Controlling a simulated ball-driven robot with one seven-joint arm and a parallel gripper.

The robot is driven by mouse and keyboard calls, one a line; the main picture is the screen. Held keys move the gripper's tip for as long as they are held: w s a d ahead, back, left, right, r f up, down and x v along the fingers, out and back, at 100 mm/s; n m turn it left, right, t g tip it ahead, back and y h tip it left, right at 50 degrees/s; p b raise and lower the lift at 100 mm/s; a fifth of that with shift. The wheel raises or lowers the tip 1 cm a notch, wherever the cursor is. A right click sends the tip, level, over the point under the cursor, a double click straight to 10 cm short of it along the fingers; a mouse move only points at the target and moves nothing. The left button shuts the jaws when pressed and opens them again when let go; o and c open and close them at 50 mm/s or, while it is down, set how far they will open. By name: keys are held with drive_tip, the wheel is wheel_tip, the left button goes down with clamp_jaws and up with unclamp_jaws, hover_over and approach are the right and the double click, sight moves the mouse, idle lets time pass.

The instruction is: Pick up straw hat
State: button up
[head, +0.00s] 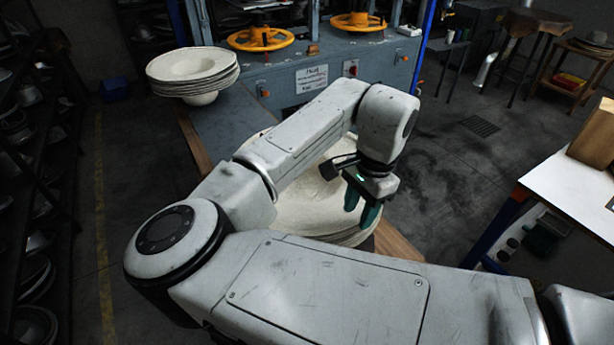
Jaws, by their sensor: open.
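A stack of pale straw hats (310,203) lies on a wooden-edged surface at the middle, partly hidden behind my arm. A second stack of pale hats (193,67), brims up with crowns hanging down, sits farther back at the upper left. My gripper (362,207) has dark green fingers pointing down. It is open and appears empty over the right side of the near stack. I cannot tell whether the fingers touch a brim.
A blue-grey press (277,88) with yellow handwheels (262,39) stands at the back. A white table (575,190) is at the right. Dark shelves (35,200) with metal moulds line the left. Open floor (455,185) lies between the near stack and the white table.

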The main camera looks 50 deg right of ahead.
drive_tip(key=shift+a+f, duration=0.1)
drive_tip(key=shift+f, duration=0.95)
clamp_jaws()
